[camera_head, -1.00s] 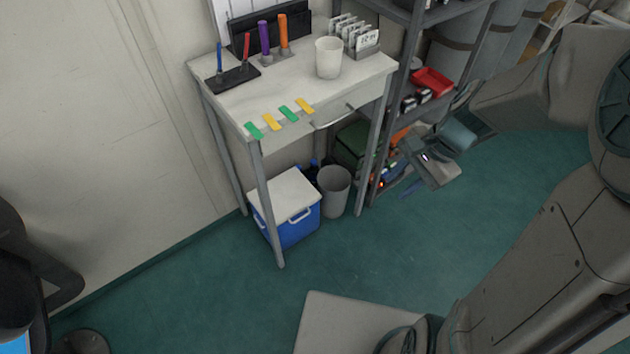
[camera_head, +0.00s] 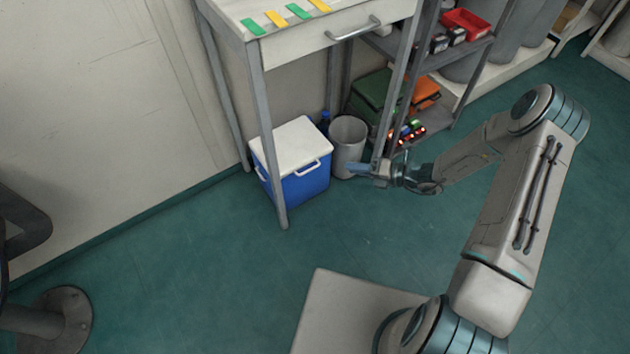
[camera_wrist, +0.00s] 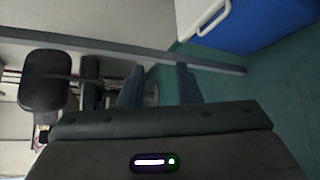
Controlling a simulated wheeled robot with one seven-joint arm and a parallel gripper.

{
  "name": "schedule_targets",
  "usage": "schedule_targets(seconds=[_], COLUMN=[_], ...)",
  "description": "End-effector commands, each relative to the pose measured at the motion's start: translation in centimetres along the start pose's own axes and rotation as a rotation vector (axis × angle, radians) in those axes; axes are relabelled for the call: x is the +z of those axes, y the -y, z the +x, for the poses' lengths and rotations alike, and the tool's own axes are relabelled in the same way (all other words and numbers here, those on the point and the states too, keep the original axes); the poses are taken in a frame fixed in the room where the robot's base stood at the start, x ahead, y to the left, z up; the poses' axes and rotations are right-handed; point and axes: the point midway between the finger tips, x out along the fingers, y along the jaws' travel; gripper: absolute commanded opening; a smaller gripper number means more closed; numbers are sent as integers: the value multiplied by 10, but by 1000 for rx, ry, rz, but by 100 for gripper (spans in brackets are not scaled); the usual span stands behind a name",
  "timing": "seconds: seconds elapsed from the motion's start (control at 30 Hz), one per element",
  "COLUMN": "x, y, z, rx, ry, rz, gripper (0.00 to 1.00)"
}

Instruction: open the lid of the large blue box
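The large blue box (camera_head: 302,183) is a cooler with a white lid (camera_head: 290,146) and a white side handle. It stands on the floor under the table, and its lid looks shut. A table leg crosses in front of it. In the wrist view the blue box (camera_wrist: 262,22) shows at the top right. My gripper (camera_head: 357,168) is to the right of the box, low and pointing left, apart from it. In the wrist view my gripper (camera_wrist: 158,84) has its two fingers spread, with nothing held between them.
A grey bin (camera_head: 348,146) stands right of the box, close to my gripper. The table's front leg (camera_head: 268,150) and right leg (camera_head: 394,95) are obstacles. A shelf rack (camera_head: 455,55) stands further right. The floor in front is clear.

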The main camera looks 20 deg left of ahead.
Motion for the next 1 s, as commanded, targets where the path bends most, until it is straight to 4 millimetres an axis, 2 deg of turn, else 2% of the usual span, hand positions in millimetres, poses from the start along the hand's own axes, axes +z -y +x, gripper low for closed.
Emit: schedule_targets(seconds=[0.03,0.1,0.2,0.3,0.4,0.57,1.0], x=[-11,-18,-26,-32,-34,-32,-13], y=[31,56,84,103,112,115,116], z=[12,22,34,40,45,57,143], rx=[12,25,42,53,61,64,62], ry=[43,99,163,206,229,237,234], rz=[95,216,356,448,500,517,512], gripper=[31,31,31,31,31,31,31])
